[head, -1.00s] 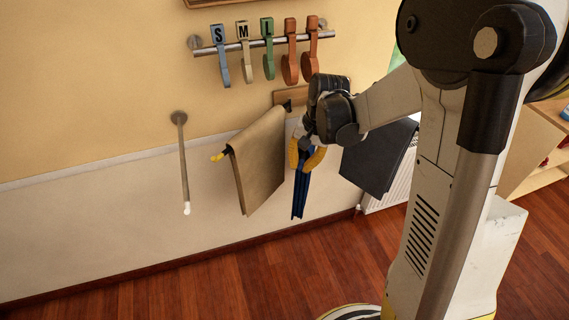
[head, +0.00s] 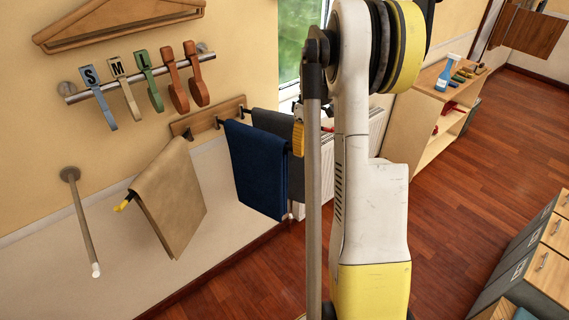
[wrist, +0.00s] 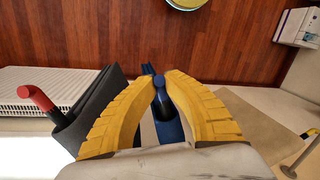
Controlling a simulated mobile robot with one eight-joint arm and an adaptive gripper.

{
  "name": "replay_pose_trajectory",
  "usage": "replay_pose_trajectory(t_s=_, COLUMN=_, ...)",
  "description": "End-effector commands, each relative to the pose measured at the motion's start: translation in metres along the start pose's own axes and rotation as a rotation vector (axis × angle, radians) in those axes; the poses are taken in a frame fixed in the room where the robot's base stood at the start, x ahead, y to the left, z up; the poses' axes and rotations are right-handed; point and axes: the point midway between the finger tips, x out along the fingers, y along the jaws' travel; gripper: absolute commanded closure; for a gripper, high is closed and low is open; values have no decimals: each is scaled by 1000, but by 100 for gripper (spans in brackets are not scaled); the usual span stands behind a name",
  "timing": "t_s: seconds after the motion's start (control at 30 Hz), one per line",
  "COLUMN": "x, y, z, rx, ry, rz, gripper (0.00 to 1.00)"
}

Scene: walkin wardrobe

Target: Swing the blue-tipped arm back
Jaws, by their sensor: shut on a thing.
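In the wrist view, the blue-tipped arm (wrist: 159,82) shows its round blue end between the two yellow fingers of my gripper (wrist: 160,86), which are closed around it. The blue cloth (head: 257,170) hangs over this arm, between the tan and dark grey cloths; it also shows below the fingers in the wrist view (wrist: 172,130). In the head view, only a bit of my gripper (head: 298,138) shows, at the cloth's right; my own arm hides the rest and the blue tip.
The tan cloth (head: 172,200) hangs on a yellow-tipped arm (head: 122,206) to the left. The dark grey cloth (head: 272,124) is close beside the blue one; a red-tipped arm (wrist: 38,97) shows by it. A radiator (head: 352,150) stands behind. A white-tipped rod (head: 83,225) juts from the wall.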

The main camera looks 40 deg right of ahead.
Motion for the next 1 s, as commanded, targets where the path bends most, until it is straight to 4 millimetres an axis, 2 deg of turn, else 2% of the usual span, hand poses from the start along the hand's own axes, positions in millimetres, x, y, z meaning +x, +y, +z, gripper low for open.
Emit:
replay_pose_trajectory(t_s=0.1, x=-4, y=23, z=-2, rx=-59, ry=-11, rz=0, gripper=100)
replay_pose_trajectory(t_s=0.3, x=-8, y=45, z=-5, rx=-128, ry=-23, rz=1, gripper=100)
replay_pose_trajectory(t_s=0.5, x=-10, y=53, z=-7, rx=-154, ry=-27, rz=1, gripper=100)
replay_pose_trajectory(t_s=0.87, x=-10, y=53, z=-8, rx=-157, ry=-27, rz=1, gripper=100)
replay_pose_trajectory(t_s=0.9, x=-10, y=53, z=-8, rx=-157, ry=-27, rz=1, gripper=79)
replay_pose_trajectory(t_s=1.0, x=-10, y=53, z=-7, rx=-156, ry=-28, rz=1, gripper=77)
